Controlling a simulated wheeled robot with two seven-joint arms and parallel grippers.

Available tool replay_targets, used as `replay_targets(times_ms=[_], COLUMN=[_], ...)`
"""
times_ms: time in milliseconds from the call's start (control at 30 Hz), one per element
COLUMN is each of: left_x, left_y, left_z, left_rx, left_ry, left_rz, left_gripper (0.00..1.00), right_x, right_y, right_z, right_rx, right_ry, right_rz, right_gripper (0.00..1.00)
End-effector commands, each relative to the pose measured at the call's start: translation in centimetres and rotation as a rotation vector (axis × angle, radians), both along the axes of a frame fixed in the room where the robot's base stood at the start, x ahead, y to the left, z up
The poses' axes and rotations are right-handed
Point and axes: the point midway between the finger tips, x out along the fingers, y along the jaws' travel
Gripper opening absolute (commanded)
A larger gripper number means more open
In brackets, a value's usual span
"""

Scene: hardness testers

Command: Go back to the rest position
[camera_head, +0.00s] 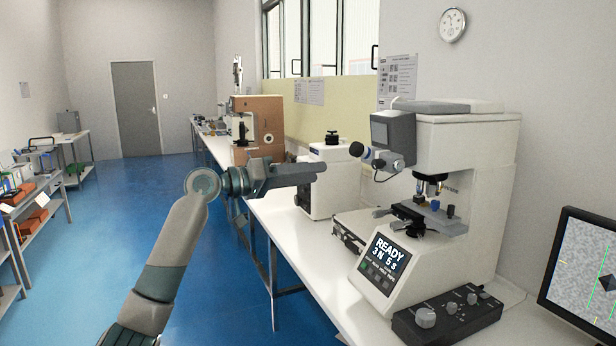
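My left arm comes in from the lower left and bends at a round joint. Its gripper (318,168) points right, level, over the near side of the long white bench in the picture. The fingers are seen side-on and small, so their gap is unclear. Nothing visible hangs from them. The gripper appears in front of a white instrument with a black knob (332,137); whether it touches is not clear, but it looks apart. My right gripper is not in view. The large white hardness tester (455,160) stands to the right, its screen (384,257) reading "READY 3 N 5 s".
The white bench (330,285) runs along the right wall. A brown tester (262,115) stands farther back. A black control box (447,316) and a monitor (585,270) are at the front right. Shelves (40,205) stand at the left. The blue floor (110,215) between is clear.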

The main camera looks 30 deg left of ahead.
Motion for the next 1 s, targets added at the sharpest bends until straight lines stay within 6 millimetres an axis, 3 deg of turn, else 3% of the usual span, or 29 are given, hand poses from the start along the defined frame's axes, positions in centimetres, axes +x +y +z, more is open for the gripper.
replay_targets(times_ms=[467, 633, 767, 867, 1000], left_x=[0.1, 1.0, 2.7, 4.3, 6.2], left_y=[0.0, 0.2, 0.5, 1.0, 1.6], left_z=[-0.1, -1.9, -5.9, -10.6, -18.9], left_rx=[0.000, -0.003, -0.002, 0.003, 0.027], left_ry=[0.001, 0.021, 0.059, 0.103, 0.175], left_rz=[0.001, 0.019, 0.061, 0.107, 0.184], left_gripper=[0.39, 0.39, 0.39, 0.39, 0.39], right_x=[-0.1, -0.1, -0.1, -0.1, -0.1], right_y=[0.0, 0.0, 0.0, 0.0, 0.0], right_z=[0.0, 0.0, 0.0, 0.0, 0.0], right_rx=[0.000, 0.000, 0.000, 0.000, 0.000], right_ry=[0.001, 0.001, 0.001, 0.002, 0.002], right_rz=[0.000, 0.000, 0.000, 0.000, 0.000], right_gripper=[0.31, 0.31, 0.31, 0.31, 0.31])
